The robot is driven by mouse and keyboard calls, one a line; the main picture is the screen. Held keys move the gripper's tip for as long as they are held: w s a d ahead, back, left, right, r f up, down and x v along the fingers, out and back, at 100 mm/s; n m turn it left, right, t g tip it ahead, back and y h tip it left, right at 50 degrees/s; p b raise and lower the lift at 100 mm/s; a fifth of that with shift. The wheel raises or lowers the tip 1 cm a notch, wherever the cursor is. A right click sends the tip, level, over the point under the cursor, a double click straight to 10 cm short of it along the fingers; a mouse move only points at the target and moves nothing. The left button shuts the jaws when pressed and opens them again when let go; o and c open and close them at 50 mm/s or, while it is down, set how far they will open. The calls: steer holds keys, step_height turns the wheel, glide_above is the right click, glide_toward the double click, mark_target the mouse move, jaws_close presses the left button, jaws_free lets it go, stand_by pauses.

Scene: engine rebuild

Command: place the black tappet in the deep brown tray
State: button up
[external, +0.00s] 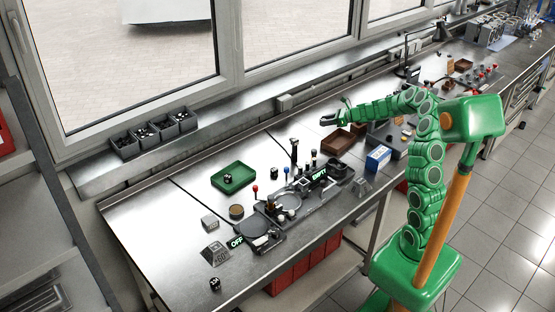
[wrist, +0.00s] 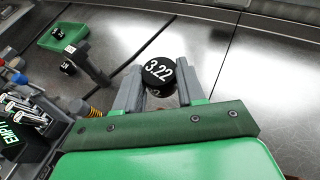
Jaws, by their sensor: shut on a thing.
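The black tappet (wrist: 158,70) is a short black cylinder marked 3.22 in white. In the wrist view my gripper (wrist: 159,86) is shut on it, one grey finger on each side. In the external view my gripper (external: 329,118) is in the air above the bench, just left of and above the deep brown tray (external: 337,142) in the picture. The tray has dark brown walls. It does not show in the wrist view.
A green tray (external: 233,187) holding small black parts stands to the left, and it also shows in the wrist view (wrist: 63,44). Fixtures with knobs (external: 285,203) stand in front of it. A blue and white box (external: 378,158) is right of the brown tray. Black bins (external: 153,133) sit on the sill.

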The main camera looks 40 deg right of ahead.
steer(key=s+d+r+m+t+h, duration=0.1)
steer(key=s+d+r, duration=0.1)
steer(key=s, duration=0.9)
steer(key=s+d+r+m+h, duration=0.1)
steer(key=s+d+r, duration=0.15)
steer(key=s, duration=0.75)
steer(key=shift+w+d+f, duration=0.85)
steer(key=shift+w+f, duration=0.8)
steer(key=shift+w, duration=0.45)
steer(key=shift+w+d+f, duration=0.85)
steer(key=shift+w+f, duration=0.8)
steer(key=shift+w, duration=0.5)
steer(key=shift+w+d+f, duration=0.85)
steer(key=shift+w+f, duration=0.8)
steer(key=shift+w, duration=0.45)
steer(key=shift+f, duration=1.35)
steer(key=shift+f, duration=0.15)
steer(key=o, duration=1.1)
steer(key=shift+c, duration=0.2)
